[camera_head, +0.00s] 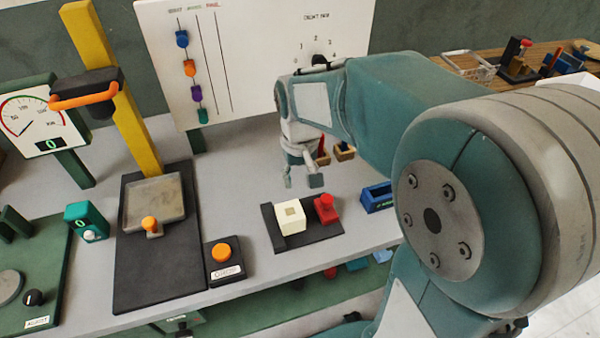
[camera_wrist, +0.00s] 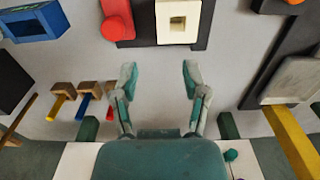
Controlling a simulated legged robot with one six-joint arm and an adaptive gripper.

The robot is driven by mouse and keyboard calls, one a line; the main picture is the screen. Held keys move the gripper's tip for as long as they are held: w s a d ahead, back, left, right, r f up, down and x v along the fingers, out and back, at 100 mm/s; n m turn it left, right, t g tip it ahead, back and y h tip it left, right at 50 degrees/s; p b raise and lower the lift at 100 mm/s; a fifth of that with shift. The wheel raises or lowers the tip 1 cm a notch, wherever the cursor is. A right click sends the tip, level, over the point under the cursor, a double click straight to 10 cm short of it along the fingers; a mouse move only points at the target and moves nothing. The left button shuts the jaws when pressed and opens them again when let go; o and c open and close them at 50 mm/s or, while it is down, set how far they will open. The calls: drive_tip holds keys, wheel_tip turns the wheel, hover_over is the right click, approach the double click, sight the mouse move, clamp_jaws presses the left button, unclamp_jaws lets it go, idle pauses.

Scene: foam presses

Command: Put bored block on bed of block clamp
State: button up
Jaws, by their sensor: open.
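The bored block (camera_head: 290,220) is cream with a square hole in its top. It sits on the dark bed of the block clamp (camera_head: 315,232), between the dark end wall at left and the red jaw (camera_head: 326,210) at right. The wrist view shows the block (camera_wrist: 177,33) and the red jaw (camera_wrist: 117,22) at the top, with a narrow dark strip between them. My gripper (camera_head: 301,181) is open and empty, above the table behind the clamp. In the wrist view my gripper (camera_wrist: 160,80) has bare table between its spread fingers.
An orange-button box (camera_head: 223,262) and a press with a yellow column (camera_head: 119,90) stand left of the clamp. A blue bin (camera_head: 378,198) stands to its right. Several wooden-headed coloured tools (camera_wrist: 87,93) lie near my gripper. A white board (camera_head: 258,50) stands behind.

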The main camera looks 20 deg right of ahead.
drive_tip(key=s+r+t, duration=0.2)
drive_tip(key=s+r, duration=0.1)
drive_tip(key=s, duration=0.4)
drive_tip(key=s+r+t, duration=0.3)
drive_tip(key=s+r, duration=0.1)
drive_tip(key=s, duration=0.3)
drive_tip(key=shift+r+t, duration=0.3)
